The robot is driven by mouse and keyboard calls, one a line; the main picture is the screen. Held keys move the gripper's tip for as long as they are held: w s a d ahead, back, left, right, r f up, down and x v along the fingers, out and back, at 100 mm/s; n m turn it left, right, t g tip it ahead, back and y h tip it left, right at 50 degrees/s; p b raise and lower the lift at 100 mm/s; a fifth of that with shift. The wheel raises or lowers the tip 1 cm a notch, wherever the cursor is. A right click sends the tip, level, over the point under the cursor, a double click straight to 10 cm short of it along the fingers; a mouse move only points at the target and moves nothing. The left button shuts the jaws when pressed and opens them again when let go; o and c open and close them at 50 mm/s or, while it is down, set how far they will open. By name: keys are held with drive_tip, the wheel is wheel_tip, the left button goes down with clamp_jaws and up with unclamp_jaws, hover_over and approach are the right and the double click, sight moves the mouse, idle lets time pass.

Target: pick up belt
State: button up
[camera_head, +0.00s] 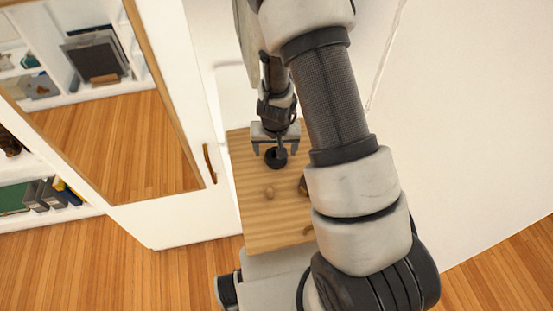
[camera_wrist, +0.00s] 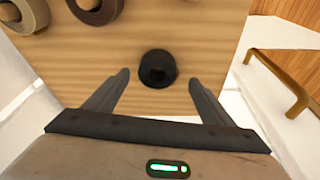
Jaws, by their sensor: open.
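A small black rounded object (camera_wrist: 157,68) lies on the wooden top, and it also shows in the head view (camera_head: 276,158). It looks like a coiled belt, but its dark surface hides the detail. My gripper (camera_wrist: 160,78) is open, with one finger to each side of the black object in the wrist view and nothing clearly held. In the head view my gripper (camera_head: 277,151) is at the far part of the top, over the black object. I cannot tell whether the fingers touch it.
A white mirrored door with a brass handle (camera_head: 210,163) stands close at the left. A white wall is at the right.

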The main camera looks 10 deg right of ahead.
sight(274, 164)
drive_tip(key=x, duration=0.2)
drive_tip(key=b+x, duration=0.1)
drive_tip(key=x, duration=0.2)
drive_tip(key=shift+d+f, duration=0.1)
drive_tip(key=shift+d, duration=0.1)
